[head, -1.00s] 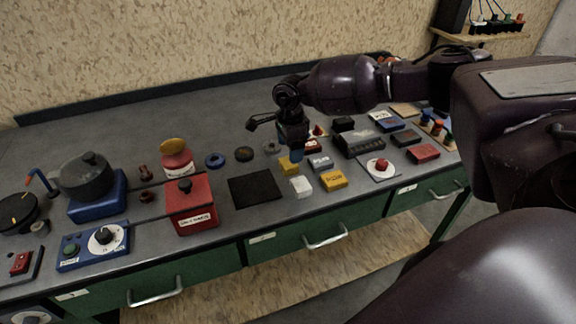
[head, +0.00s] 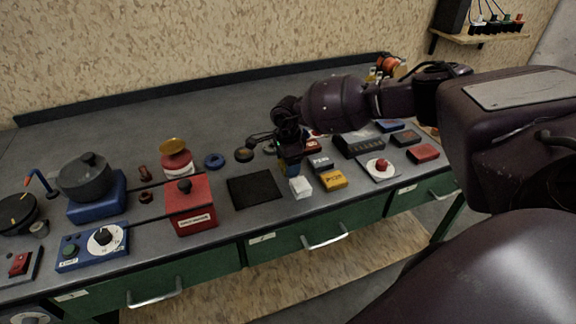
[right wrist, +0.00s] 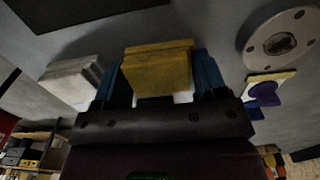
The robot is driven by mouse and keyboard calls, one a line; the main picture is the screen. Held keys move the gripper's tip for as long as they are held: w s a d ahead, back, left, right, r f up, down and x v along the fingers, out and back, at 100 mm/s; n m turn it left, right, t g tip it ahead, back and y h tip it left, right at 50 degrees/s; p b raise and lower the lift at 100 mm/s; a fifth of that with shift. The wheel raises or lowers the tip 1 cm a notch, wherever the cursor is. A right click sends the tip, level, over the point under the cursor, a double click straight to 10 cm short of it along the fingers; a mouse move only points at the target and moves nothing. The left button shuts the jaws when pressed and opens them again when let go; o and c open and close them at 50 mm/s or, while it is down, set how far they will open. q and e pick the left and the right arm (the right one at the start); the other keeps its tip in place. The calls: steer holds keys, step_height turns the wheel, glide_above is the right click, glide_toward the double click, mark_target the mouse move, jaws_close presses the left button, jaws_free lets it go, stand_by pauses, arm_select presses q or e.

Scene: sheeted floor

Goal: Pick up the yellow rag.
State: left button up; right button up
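The yellow rag (right wrist: 157,68) shows in the right wrist view as a thick folded block. It lies between the two blue fingers of my right gripper (right wrist: 160,80), with one finger at each side of it. Whether the fingers press on it cannot be made out. In the head view my right gripper (head: 290,166) is low over the table and hides most of the rag. My left gripper is not in view.
A white block (head: 301,187) sits just in front of my right gripper. A yellow box (head: 333,180) and a grey box (head: 320,162) stand to its right.

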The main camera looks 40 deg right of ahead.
steer(key=shift+c, duration=0.5)
steer(key=shift+r, duration=0.55)
step_height(320, 180, up, 19)
steer(key=shift+p, duration=0.35)
